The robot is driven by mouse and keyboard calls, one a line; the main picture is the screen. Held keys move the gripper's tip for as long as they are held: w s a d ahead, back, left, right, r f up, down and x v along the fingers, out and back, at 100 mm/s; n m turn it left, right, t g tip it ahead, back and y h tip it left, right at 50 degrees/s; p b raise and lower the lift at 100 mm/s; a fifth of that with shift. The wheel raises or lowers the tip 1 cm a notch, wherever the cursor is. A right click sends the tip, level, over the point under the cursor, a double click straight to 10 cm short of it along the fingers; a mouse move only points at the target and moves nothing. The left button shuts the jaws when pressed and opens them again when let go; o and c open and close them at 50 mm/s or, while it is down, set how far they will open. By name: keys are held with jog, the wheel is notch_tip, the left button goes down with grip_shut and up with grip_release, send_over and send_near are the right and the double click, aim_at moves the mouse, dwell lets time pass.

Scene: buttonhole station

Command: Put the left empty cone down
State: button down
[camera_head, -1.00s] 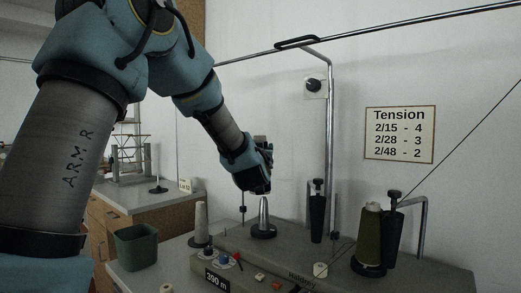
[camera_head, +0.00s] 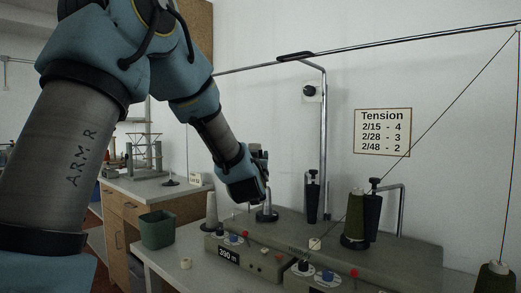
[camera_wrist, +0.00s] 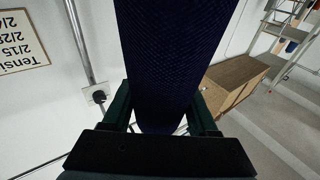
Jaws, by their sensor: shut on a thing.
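My gripper (camera_head: 260,168) hangs above the grey machine top, near the pale cone stub on its black base (camera_head: 267,216). In the wrist view, my gripper (camera_wrist: 163,112) is shut on a dark navy cone-like thing (camera_wrist: 165,50) with a fine ribbed surface. A bare pale grey cone (camera_head: 211,210) stands upright at the left end of the machine, apart from my gripper.
A green thread cone (camera_head: 355,215) stands on the machine (camera_head: 400,245), between black tension posts (camera_head: 313,195). Another green cone (camera_head: 495,278) is at the lower right. A metal post (camera_head: 325,140) rises behind.

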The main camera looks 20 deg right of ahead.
jog(key=s+a+f+n+y, duration=0.1)
jog(key=s+a+f+y, duration=0.2)
jog(key=a+f, duration=1)
jog(key=s+a+f+n+t+y, duration=0.1)
jog(key=s+a+f+n+y, duration=0.1)
jog(key=a+f, duration=1.2)
jog(key=s+a+f+n+t+y, duration=0.1)
jog(key=s+a+f+y, duration=0.3)
jog(key=a+f, duration=0.9)
notch_tip(320, 180, down, 8)
jog(key=shift+s+a+f+n, duration=0.25)
jog(key=shift+s+a+n, duration=0.1)
jog(key=shift+s+n, duration=0.35)
jog(key=shift+s, duration=0.1)
jog(key=shift+r, duration=0.15)
